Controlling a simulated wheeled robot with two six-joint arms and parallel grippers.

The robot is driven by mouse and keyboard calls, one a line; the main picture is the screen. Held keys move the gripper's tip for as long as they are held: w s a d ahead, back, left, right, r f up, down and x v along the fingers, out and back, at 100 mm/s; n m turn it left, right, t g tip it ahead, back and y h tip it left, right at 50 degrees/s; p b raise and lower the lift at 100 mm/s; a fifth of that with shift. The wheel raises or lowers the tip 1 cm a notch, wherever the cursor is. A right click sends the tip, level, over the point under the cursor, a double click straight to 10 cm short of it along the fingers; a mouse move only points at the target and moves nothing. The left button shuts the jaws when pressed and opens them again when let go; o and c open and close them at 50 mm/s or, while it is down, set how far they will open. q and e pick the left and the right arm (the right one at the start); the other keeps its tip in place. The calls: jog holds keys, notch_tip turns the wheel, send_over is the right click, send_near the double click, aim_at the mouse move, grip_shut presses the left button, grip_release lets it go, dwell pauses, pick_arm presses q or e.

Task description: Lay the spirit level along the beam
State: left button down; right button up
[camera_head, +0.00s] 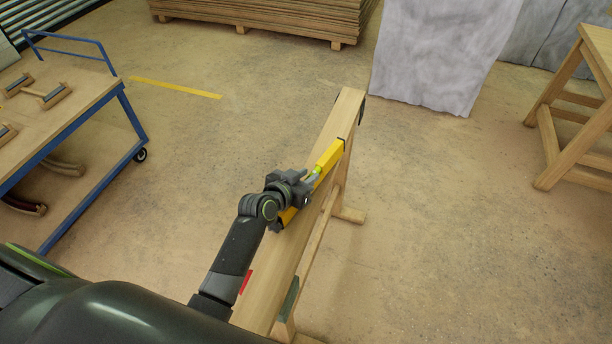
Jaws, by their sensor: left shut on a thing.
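The spirit level (330,158) is yellow with dark end caps and a greenish vial near its middle. It lies lengthwise along the wooden beam (344,112), over its top face and close to its right edge. I cannot tell whether its underside touches the wood. My left gripper (305,186) is shut on the level around its middle, and hides part of it. My left arm comes in from the lower left, over the beam's near part. My right gripper is out of view.
The beam rests on wooden trestle legs (347,214). A blue-framed cart (125,105) with wooden pieces stands at the left. A pallet of boards (265,14), a grey-white sheet-covered block (440,55) and a wooden stand (560,150) stand further back. Open floor lies right of the beam.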

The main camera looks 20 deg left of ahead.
pick_arm(q)
jog(key=shift+s+a+r, duration=0.1)
jog(key=shift+s+a, duration=0.1)
jog(key=shift+a, duration=0.15)
dwell(0.7)
jog(key=shift+f+b, duration=0.3)
jog(key=shift+f, duration=0.05)
dwell(0.4)
jog(key=c, duration=1.1)
grip_release()
jog(key=shift+f, duration=0.1)
notch_tip(320, 180, up, 8)
jog(key=p, duration=0.7)
jog(key=shift+s, duration=0.1)
